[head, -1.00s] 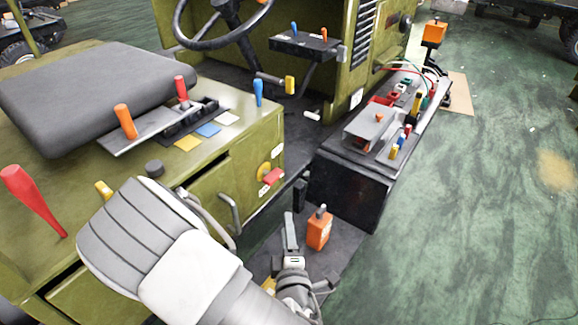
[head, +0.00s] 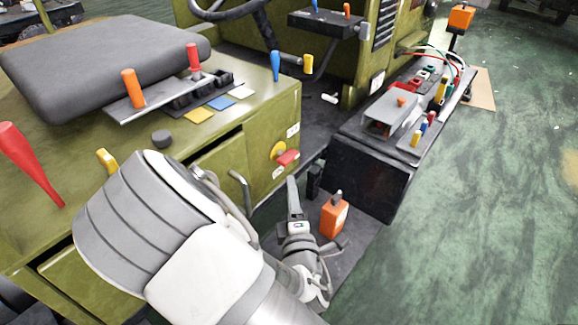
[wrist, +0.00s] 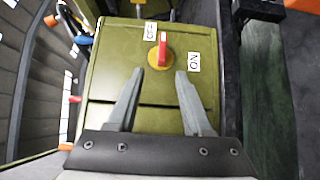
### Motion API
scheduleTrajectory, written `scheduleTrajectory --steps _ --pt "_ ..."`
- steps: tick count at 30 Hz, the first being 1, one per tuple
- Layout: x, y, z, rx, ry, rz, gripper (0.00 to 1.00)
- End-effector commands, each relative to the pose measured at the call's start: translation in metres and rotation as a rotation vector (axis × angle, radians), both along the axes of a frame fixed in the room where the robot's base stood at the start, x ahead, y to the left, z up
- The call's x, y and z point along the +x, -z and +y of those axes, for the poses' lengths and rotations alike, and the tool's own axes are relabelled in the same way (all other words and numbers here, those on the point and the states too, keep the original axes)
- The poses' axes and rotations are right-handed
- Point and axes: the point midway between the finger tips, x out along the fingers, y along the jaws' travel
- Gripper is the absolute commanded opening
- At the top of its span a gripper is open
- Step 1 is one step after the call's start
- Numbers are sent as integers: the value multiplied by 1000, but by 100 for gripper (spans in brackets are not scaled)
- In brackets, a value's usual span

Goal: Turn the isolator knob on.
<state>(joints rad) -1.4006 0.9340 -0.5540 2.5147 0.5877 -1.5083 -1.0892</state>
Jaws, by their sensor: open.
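The isolator knob is a red handle on a round yellow plate (head: 278,150), on the green cabinet's end face. In the wrist view the red knob (wrist: 163,50) stands upright in the picture, between the OFF label (wrist: 150,31) at its upper left and the ON label (wrist: 194,62) at its right. My gripper (wrist: 159,73) is open and empty. Its two fingers point at the cabinet face, with the knob just beyond the tips and between their lines. In the head view my gripper shows below the knob; one finger is clear there.
A grab handle (head: 240,190) sits left of the knob on the cabinet. An orange box (head: 334,215) stands on the floor plate right of my gripper. A black battery-like box (head: 370,175) is farther right. Several coloured levers rise from the cabinet top.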

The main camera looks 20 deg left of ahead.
Motion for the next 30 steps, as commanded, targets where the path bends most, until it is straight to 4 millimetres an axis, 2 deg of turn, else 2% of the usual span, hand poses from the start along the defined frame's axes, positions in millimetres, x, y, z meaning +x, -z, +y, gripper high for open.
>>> scheduleTrajectory --steps 1,17,30 --pt "1 5 0 5 2 -1 50" --pt "11 8 -2 3 4 8 50" --pt "94 4 31 -2 3 7 50"
